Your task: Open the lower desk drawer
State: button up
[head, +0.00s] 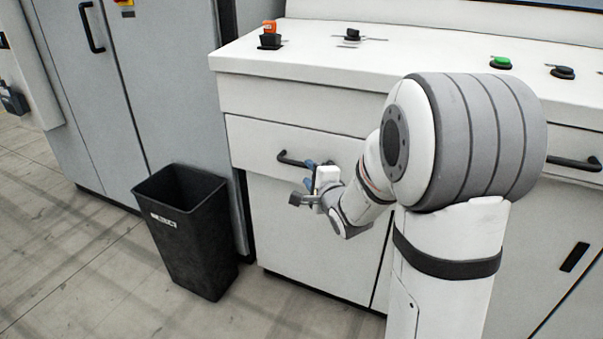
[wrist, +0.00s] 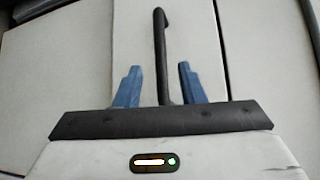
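The desk (head: 285,63) has a white drawer front (head: 255,136) with a black bar handle (head: 291,160), below a plain upper band. The drawer front looks flush and closed. My gripper (head: 316,165) is at the right part of this handle, and my gripper hides that end. In the wrist view, my gripper's two blue fingers (wrist: 160,66) stand apart, one on each side of the black handle (wrist: 160,40). A gap shows on both sides of the bar, so the gripper is open and not clamped on it.
A black waste bin (head: 185,225) stands on the floor left of the desk. A grey cabinet (head: 165,80) is behind it. The desktop carries an orange-topped item (head: 270,36) and a green button (head: 501,62). Floor in front of the bin is clear.

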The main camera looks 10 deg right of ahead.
aim_at(301, 165)
jog(key=b+x, duration=0.1)
jog(key=x, duration=0.6)
jog(key=shift+w, duration=0.1)
jog(key=shift+c, duration=0.3)
grip_shut()
jog(key=shift+f, duration=0.1)
